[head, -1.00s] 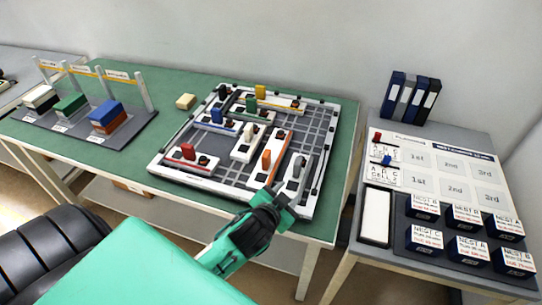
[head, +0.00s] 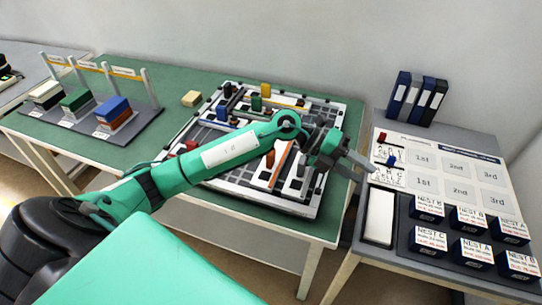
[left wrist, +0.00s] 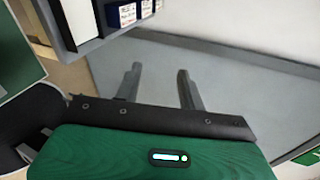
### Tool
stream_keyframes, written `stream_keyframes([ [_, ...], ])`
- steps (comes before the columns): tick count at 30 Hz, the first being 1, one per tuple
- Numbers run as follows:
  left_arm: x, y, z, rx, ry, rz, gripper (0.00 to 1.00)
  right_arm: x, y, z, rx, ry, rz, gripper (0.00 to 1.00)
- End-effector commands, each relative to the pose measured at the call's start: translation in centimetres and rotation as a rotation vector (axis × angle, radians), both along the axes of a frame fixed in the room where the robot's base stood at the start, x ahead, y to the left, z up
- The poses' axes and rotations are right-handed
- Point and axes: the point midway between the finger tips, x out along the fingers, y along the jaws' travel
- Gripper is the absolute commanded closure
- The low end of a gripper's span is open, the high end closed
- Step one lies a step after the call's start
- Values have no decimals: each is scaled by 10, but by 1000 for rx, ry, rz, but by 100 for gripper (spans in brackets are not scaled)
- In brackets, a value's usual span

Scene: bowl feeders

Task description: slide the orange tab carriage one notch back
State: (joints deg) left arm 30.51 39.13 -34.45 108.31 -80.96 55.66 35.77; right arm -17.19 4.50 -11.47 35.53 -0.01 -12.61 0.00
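The orange tab carriage (head: 280,165) sits in the dark grid tray (head: 315,205) on the green table. Its upright orange tab (head: 271,158) shows just below my left forearm, which hides part of the carriage and the tray's middle. My left gripper (head: 360,163) is right of the tray in the head view, apart from the carriage. In the left wrist view its two fingers (left wrist: 159,85) are spread with nothing between them. My right gripper is in neither view.
Other carriages with a green tab (head: 256,103), a blue tab (head: 222,113) and a yellow tab (head: 266,90) share the tray. A side table at right holds a marked board (head: 470,160), nest boxes (head: 429,208) and binders (head: 414,100). A rack of coloured blocks (head: 150,122) stands at left.

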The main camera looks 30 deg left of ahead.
Motion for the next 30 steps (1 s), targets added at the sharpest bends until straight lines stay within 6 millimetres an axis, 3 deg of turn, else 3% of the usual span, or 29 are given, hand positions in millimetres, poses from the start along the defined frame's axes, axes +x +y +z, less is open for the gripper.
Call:
stream_keyframes([
  [3,14,45,-20,292,16,-37,60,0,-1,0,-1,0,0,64],
  [7,28,111,-33,617,75,-23,60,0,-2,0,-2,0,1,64],
  [12,38,200,-24,963,184,63,60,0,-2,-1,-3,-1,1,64],
  [15,39,236,-14,1092,240,114,60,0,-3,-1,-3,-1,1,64],
  [18,38,257,-8,1163,275,146,60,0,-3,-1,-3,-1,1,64],
  [23,37,265,-12,1191,295,158,60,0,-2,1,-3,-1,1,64],
  [30,36,263,-53,1187,297,154,60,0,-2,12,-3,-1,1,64],
])
